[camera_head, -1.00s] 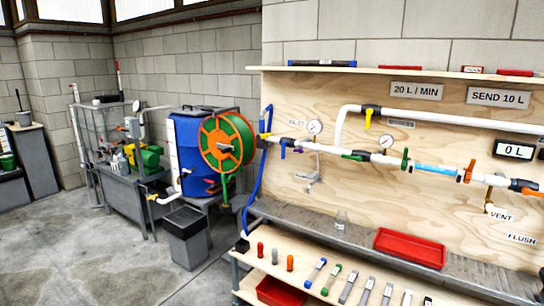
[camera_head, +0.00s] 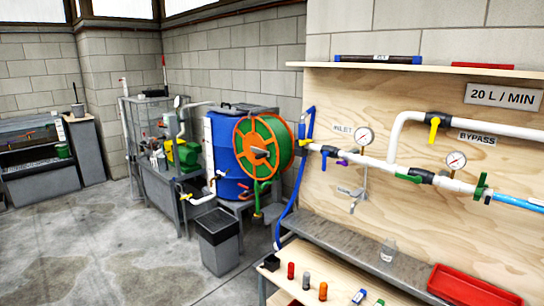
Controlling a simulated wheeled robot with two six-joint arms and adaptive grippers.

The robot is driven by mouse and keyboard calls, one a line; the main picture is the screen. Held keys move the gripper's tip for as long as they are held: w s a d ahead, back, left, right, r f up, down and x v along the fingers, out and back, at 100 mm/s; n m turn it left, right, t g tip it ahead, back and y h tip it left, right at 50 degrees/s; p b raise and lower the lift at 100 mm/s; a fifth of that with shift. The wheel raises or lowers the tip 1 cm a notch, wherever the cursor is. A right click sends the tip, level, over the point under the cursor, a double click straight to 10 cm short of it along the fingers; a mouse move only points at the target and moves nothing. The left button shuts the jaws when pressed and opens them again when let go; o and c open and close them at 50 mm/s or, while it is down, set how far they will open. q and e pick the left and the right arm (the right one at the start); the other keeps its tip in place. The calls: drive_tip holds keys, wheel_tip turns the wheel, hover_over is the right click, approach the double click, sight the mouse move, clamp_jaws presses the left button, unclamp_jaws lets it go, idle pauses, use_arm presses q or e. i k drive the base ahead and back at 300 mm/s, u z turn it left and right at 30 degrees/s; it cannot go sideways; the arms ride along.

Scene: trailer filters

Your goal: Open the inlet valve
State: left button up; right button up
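The INLET label (camera_head: 343,129) is on the plywood panel at the left end of the white pipe (camera_head: 378,164). Just below the label, a small valve with a blue handle (camera_head: 325,160) sits on this pipe. The handle hangs down, across the pipe. A small purple part (camera_head: 342,163) is just right of it. A blue hose (camera_head: 296,190) runs down from the pipe's left end. Neither of my grippers is in view.
A yellow-handled valve (camera_head: 434,129) sits on the BYPASS pipe, and a green handle (camera_head: 408,178) is on the lower pipe. Two gauges stand above the pipe. A metal bench with a red tray (camera_head: 470,287) is below. Open floor (camera_head: 110,240) lies left, with a grey bin (camera_head: 219,241).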

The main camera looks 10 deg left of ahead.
sight(325, 154)
drive_tip(key=u, duration=0.2)
drive_tip(key=i, duration=1.35)
drive_tip(key=u, duration=1.65)
drive_tip(key=i, duration=2.05)
drive_tip(key=z, duration=3)
